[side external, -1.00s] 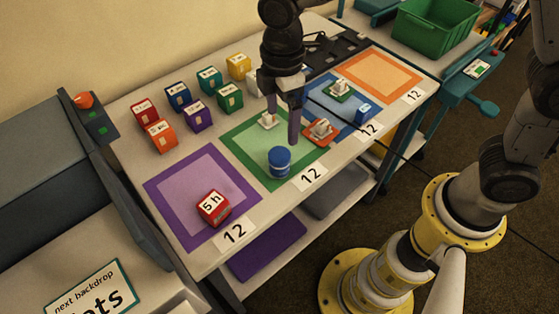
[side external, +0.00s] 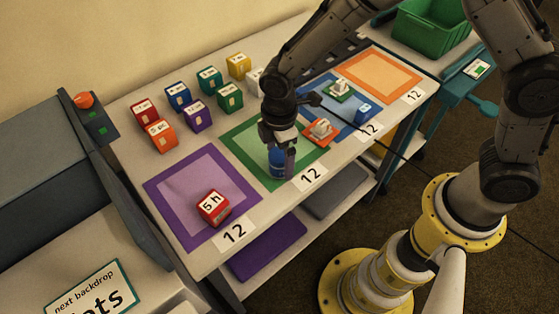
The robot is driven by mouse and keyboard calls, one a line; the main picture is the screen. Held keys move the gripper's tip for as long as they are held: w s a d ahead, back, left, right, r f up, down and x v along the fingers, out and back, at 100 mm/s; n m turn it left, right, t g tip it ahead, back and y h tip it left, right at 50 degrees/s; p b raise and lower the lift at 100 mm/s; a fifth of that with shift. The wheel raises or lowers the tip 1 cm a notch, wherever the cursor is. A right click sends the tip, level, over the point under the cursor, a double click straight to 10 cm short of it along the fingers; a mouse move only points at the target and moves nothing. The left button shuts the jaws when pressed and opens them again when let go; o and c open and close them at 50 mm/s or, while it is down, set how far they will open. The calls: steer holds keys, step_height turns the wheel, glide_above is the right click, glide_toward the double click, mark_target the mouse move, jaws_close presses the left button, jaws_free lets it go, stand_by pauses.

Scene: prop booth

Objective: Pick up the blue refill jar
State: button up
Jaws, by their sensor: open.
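The blue refill jar (side external: 276,161) stands upright on the green-bordered square (side external: 242,146) on the white table. My gripper (side external: 281,167) points down right at the jar, with its fingers around or in front of it. The jaws are open. One dark finger covers the jar's right part, and the gripper body hides its top. I cannot tell whether the fingers touch it.
A red box (side external: 214,206) sits on the purple square (side external: 160,214) to the left. An orange tray with a white piece (side external: 320,130) stands close to the right of my gripper. Several coloured boxes stand behind. An orange square (side external: 375,75) at the right is empty.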

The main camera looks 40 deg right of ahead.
steer(key=shift+f, duration=0.2)
steer(key=shift+r, duration=0.1)
steer(key=c, duration=1.5)
